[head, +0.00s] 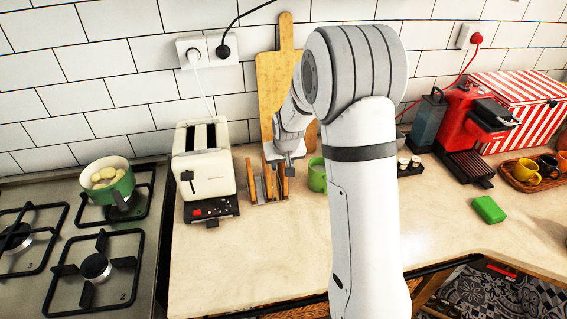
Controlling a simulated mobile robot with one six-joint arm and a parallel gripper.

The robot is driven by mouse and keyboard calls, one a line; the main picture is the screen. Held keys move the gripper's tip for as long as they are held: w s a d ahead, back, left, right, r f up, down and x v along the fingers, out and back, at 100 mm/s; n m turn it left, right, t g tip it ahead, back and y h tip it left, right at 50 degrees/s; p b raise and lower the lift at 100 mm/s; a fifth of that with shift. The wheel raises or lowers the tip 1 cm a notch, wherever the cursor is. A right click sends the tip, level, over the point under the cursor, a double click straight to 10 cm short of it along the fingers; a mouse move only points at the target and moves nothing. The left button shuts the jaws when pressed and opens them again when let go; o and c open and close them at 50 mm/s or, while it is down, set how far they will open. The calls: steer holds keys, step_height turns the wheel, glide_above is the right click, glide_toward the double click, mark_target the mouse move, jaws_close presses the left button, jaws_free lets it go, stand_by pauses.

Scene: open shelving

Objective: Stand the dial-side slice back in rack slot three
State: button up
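A cream toaster (205,172) stands on the counter right of the hob, with a dark control panel (211,208) low on its near end. Its two top slots look dark, and I see no bread standing out of them. A small rack (266,201) stands just right of the toaster with brown toast slices (253,190) upright in it. My gripper (281,168) points down at the right part of the rack, close to the slice tops. Its fingers are small and partly merge with the slices, so I cannot tell whether one is held. Slot numbers are not readable.
A green mug (317,175) stands close right of the rack. A wooden board (275,75) leans on the wall behind. A green pot (106,183) sits on the hob. A red coffee machine (465,125), a cup tray (525,180) and a green block (488,209) are at right. The front counter is clear.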

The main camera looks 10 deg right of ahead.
steer(key=b+v, duration=0.1)
steer(key=v, duration=1.1)
steer(key=s+r+g, duration=0.1)
steer(key=s+r, duration=0.2)
steer(key=s, duration=2.4)
steer(key=shift+s+d, duration=0.35)
